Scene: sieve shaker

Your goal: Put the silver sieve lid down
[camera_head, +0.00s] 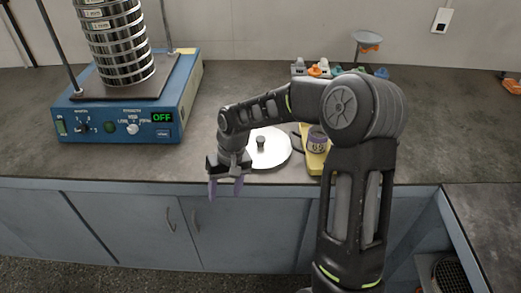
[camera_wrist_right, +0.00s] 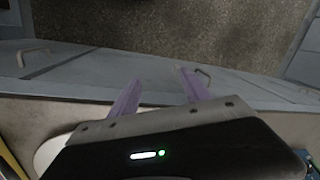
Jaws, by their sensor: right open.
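The silver sieve lid (camera_head: 272,150) is a round disc with a dark knob in its middle. It lies flat on the counter in the head view, between the blue shaker and the yellow item. My right gripper (camera_head: 225,189) is open and empty, with purple fingers pointing down at the counter's front edge, left of and in front of the lid. In the right wrist view the gripper fingers (camera_wrist_right: 156,92) are spread apart with nothing between them. Part of the lid's pale rim (camera_wrist_right: 48,152) shows at the lower left there. My left gripper is not in view.
The blue sieve shaker (camera_head: 183,95) with a tall sieve stack (camera_head: 122,50) stands at the left; its display reads OFF. A yellow scale-like item (camera_head: 316,160) holds a small purple-banded container (camera_head: 318,137) right of the lid. Small coloured items (camera_head: 318,70) stand at the back.

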